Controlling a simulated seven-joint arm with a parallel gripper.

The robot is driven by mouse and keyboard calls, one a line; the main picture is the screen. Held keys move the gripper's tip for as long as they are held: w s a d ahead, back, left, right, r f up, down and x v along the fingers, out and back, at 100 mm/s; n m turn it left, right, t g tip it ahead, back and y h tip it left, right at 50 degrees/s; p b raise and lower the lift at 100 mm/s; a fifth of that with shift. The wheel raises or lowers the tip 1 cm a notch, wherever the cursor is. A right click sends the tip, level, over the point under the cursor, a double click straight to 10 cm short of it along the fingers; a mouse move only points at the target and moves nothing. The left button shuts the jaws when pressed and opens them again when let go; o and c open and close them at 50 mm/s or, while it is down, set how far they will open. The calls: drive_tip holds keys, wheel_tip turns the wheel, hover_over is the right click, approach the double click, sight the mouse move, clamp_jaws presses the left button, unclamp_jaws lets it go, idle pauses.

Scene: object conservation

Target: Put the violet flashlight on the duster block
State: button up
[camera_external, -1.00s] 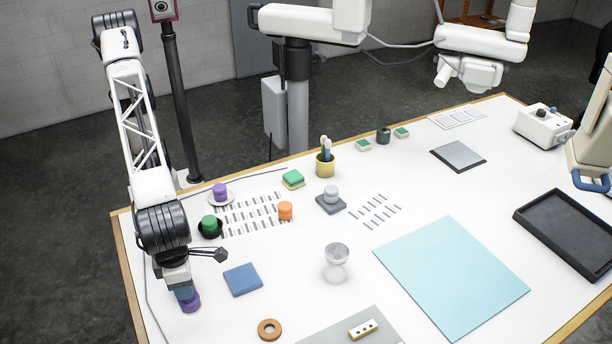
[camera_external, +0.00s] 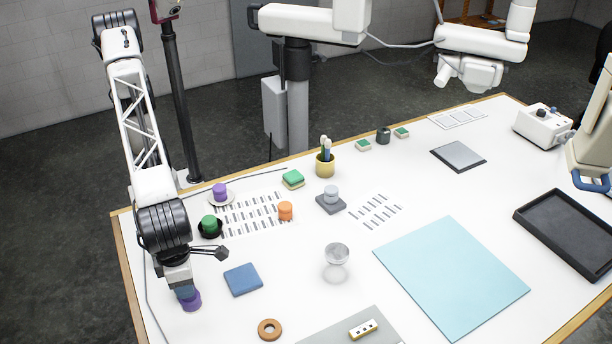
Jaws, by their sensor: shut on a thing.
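My gripper (camera_external: 184,289) is low over the table's near-left corner, pointing down. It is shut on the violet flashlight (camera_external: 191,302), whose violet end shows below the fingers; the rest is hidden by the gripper. I cannot tell whether the flashlight touches the table. I cannot tell for sure which thing is the duster block. A flat blue square block (camera_external: 242,279) lies just right of my gripper with nothing on it.
A clear cup (camera_external: 337,256) and a brown ring (camera_external: 269,329) are to the right. A light-blue mat (camera_external: 450,275) is bare.

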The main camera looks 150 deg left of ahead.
drive_tip(key=s+a+r+n, duration=0.1)
drive_tip(key=s+a+n, duration=0.3)
drive_tip(key=s+a, duration=0.8)
drive_tip(key=s+a+r+n, duration=0.1)
drive_tip(key=s+a+n, duration=0.3)
drive_tip(key=s+a, duration=0.85)
drive_tip(key=s+a+f+n, duration=0.1)
drive_tip(key=s+a+n, duration=0.2)
drive_tip(key=s, duration=0.6)
drive_tip(key=s+a+f+n, duration=0.1)
drive_tip(key=s+a+n, duration=0.2)
drive_tip(key=s, duration=0.6)
drive_tip(key=s+a+f+n, duration=0.1)
drive_tip(key=s+a+n, duration=0.3)
drive_tip(key=s, duration=0.6)
drive_tip(key=shift+a, duration=1.15)
drive_tip(key=w+a+f, duration=0.1)
drive_tip(key=w+a, duration=1)
drive_tip(key=shift+w+f, duration=0.2)
drive_tip(key=shift+w, duration=0.2)
drive_tip(key=shift+f, duration=1.8)
